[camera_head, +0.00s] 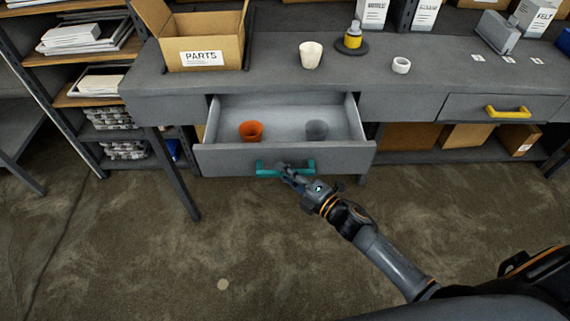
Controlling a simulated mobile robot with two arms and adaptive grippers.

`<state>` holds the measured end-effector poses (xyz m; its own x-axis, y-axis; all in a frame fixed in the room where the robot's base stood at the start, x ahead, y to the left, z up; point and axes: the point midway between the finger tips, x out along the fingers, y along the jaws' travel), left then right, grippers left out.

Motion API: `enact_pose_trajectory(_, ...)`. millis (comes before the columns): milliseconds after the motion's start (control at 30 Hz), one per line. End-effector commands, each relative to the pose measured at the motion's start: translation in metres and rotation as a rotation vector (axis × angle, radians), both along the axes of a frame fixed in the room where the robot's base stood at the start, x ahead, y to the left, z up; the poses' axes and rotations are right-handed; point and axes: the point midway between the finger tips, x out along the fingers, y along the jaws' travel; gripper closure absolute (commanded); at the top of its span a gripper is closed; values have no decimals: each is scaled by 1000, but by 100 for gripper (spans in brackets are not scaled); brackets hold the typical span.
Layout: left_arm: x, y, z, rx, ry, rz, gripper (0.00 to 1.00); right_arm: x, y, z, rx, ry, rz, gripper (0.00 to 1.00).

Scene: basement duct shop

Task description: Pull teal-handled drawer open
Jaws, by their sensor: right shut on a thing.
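The grey drawer (225,160) stands pulled out from the workbench, with its inside showing. Its teal handle (264,168) is on the front panel. An orange cup (251,131) and a grey cup (317,130) are inside the drawer. My right gripper (286,172) is at the teal handle and is shut on it, hiding part of the bar. My right arm reaches in from the lower right. My left gripper is not in view.
The workbench top (270,80) carries an open cardboard box (200,55), a white cup (310,56), a white ring (401,65) and a yellow-grey object (353,38). A closed drawer with a yellow handle (508,112) is at right. The floor (130,260) in front is clear.

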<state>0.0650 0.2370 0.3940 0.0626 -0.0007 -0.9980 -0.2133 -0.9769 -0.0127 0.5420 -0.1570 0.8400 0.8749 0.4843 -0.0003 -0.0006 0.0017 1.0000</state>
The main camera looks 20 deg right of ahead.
Motion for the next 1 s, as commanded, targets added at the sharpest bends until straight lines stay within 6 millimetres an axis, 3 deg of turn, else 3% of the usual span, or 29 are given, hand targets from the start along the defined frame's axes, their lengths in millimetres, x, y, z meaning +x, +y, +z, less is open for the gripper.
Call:
enact_pose_trajectory(267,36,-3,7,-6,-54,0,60,-21,6,0,2,1,-1,100)
enact_pose_trajectory(700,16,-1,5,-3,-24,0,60,-23,6,0,1,0,-1,100)
enact_pose_trajectory(733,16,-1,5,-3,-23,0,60,-23,6,0,1,0,-1,82)
enact_pose_trajectory(833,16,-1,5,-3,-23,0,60,-23,6,0,1,0,-1,62)
enact_pose_trajectory(1000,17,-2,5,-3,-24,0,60,-23,6,0,1,0,0,62)
